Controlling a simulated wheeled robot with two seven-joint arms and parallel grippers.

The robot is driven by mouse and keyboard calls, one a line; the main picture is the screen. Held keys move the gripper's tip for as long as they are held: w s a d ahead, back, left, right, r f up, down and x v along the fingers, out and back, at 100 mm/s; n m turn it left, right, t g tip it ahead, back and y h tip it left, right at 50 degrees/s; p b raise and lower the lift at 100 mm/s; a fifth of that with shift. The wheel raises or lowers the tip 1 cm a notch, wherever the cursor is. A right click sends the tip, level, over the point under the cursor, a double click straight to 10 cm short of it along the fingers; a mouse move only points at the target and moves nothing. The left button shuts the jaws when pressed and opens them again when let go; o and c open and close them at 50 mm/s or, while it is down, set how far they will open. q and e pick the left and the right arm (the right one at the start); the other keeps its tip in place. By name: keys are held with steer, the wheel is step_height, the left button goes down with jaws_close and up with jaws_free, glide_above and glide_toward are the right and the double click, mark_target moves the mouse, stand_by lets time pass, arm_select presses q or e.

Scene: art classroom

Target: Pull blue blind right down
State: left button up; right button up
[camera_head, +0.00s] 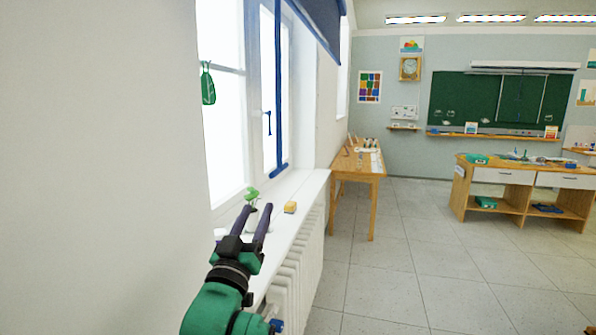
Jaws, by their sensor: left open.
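The blue blind (322,22) hangs at the top of the window, at the upper middle of the head view. Only its lower part shows; the top is cut off by the frame. My left gripper (256,213) is open and empty, its two dark fingers pointing up and away over the window sill. It is well below the blind and apart from it. My right gripper is not in view.
A white sill (286,200) carries a small potted plant (252,196) close to my left gripper and a yellow block (290,207). A radiator (300,262) is below. A wooden table (358,172) stands beyond.

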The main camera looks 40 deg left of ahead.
arm_select(q)
steer(key=p, duration=0.3)
glide_toward(275, 174)
steer(key=x, duration=0.3)
steer(key=shift+w+a, duration=0.15)
steer(key=shift+a, duration=0.15)
steer(key=x, duration=0.2)
steer(key=p+x, duration=0.1)
steer(key=x, duration=0.2)
steer(key=p+x, duration=0.1)
steer(key=x, duration=0.1)
steer(key=shift+w+a+f, duration=0.2)
steer(key=shift+a, duration=0.1)
steer(key=shift+w+p, duration=0.3)
steer(key=shift+w, duration=0.1)
jaws_close()
steer(key=shift+f, duration=0.1)
